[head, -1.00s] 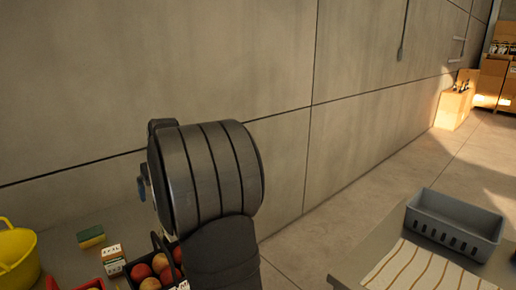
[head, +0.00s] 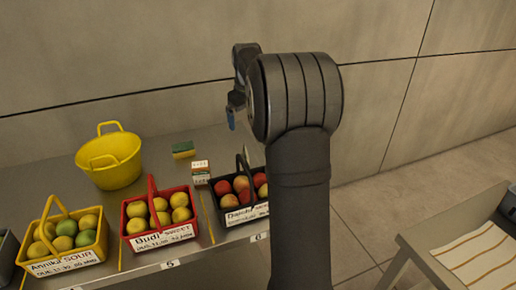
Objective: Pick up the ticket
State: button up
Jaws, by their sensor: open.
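No separate loose ticket can be made out. Written white cards show on the fronts of the baskets: one reading "Annika SOUR" (head: 66,263), one reading "Budi sweet" (head: 161,237), and one on the black basket (head: 247,213), partly cut off by my arm. My gripper (head: 233,117) is above the back of the bench, left of my wrist. It is seen from behind and side, with a blue tip showing, open and with nothing seen in it.
Yellow (head: 101,237), red (head: 190,208) and black (head: 219,210) fruit baskets line the bench (head: 35,190). Behind are a yellow tub (head: 111,170), a sponge (head: 183,150) and small boxes (head: 200,171). A grey crate (head: 510,203) and striped cloth (head: 475,250) lie right.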

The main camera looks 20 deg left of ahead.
jog(key=w+a+f+n+h, duration=0.2)
jog(key=a+f+n+h, duration=0.25)
jog(key=a+n, duration=0.45)
jog(key=n, duration=0.2)
send_near(244, 150)
jog(key=shift+g+h, duration=0.3)
jog(key=shift+h, duration=0.15)
jog(key=x, duration=0.6)
jog(key=shift+w+f, duration=0.35)
jog(key=shift+x, duration=2.7)
jog(key=shift+s+a, duration=0.1)
jog(key=c, duration=0.8)
